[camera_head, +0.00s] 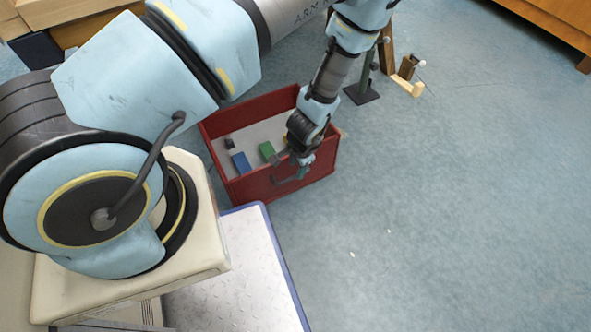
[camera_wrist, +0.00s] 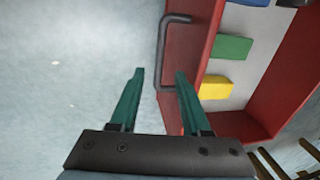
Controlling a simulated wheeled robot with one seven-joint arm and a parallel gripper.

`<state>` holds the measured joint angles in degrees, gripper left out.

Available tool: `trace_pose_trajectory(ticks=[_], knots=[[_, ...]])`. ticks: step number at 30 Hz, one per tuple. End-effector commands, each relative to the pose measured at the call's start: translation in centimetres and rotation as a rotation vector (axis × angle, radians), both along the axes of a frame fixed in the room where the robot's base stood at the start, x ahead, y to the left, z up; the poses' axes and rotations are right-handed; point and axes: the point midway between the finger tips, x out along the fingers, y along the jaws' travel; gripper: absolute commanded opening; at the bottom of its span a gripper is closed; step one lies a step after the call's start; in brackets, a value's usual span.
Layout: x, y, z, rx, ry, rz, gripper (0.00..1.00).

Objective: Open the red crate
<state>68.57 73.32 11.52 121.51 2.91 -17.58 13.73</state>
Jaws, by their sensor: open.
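The red crate (camera_head: 228,125) sits on the floor in the head view, its top open and its pale inside showing. A dark bar handle (camera_wrist: 163,50) stands out from its near wall (camera_wrist: 197,45). My gripper (camera_head: 300,172) is at that near wall, open and empty. In the wrist view the green fingers of my gripper (camera_wrist: 159,74) are apart, with the lower part of the handle between them in the picture. I cannot tell whether they touch it. My arm hides part of the crate.
Inside the crate are a blue block (camera_head: 241,163), a green block (camera_head: 267,151), a yellow block (camera_wrist: 215,87) and a small dark block (camera_head: 229,143). The floor to the right is mostly clear.

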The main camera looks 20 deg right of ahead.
Motion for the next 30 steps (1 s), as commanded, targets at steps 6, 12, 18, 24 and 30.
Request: trace_pose_trajectory(ticks=[6,12,18,24,30], knots=[[-0.7,-0.2,4.2,-0.002,-0.001,0.0,0.47],[-1.0,-0.1,5.6,0.0,0.0,0.0,0.47],[-1.1,-0.1,5.7,0.001,0.0,0.0,0.47],[-1.1,-0.1,5.7,0.0,0.0,0.0,0.47],[-1.0,-0.1,5.9,-0.001,0.001,0.006,0.47]])
